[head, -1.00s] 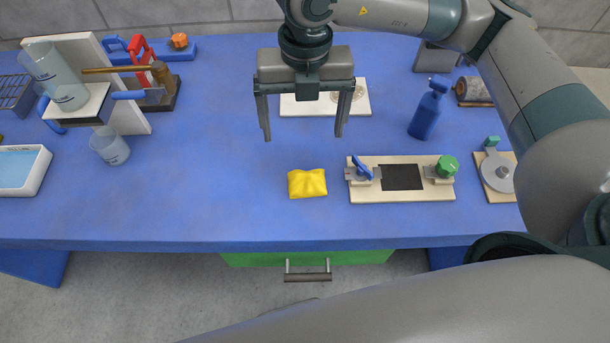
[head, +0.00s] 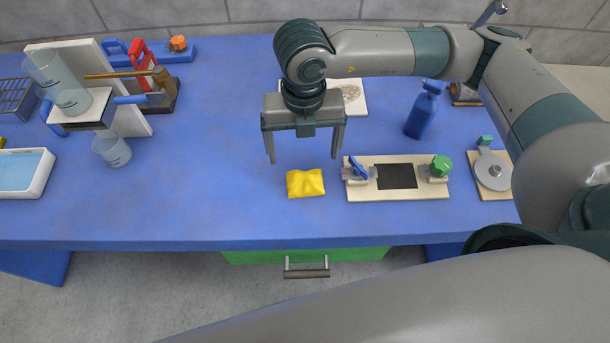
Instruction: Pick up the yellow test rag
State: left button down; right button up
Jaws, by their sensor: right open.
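The yellow test rag (head: 305,184) lies slightly crumpled on the blue table, near its front edge. My right gripper (head: 303,161) is open and empty, with its two fingers pointing down. In the picture its fingertips are just behind the rag, one towards each side of it. The gripper appears to be above the table; its exact height is hard to tell. Nothing covers the rag. My left gripper does not show.
Right of the rag is a beige board (head: 410,190) with a blue clip, black patch and green knob. A blue spray bottle (head: 422,110) stands behind it. A beaker (head: 112,149) and a white tray (head: 24,174) are at left.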

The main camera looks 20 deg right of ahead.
aim_at(305, 175)
jog(key=shift+f+p, duration=0.5)
jog(key=shift+f, duration=1.8)
jog(key=shift+s+f+p, duration=0.2)
jog(key=shift+f+p, duration=0.2)
jog(key=shift+p, duration=0.15)
jog(key=f+p, duration=0.1)
jog(key=f, duration=0.1)
jog(key=f+p, duration=0.1)
jog(key=shift+s+f, duration=0.2)
jog(key=shift+f, duration=0.5)
jog(key=c, duration=1.1)
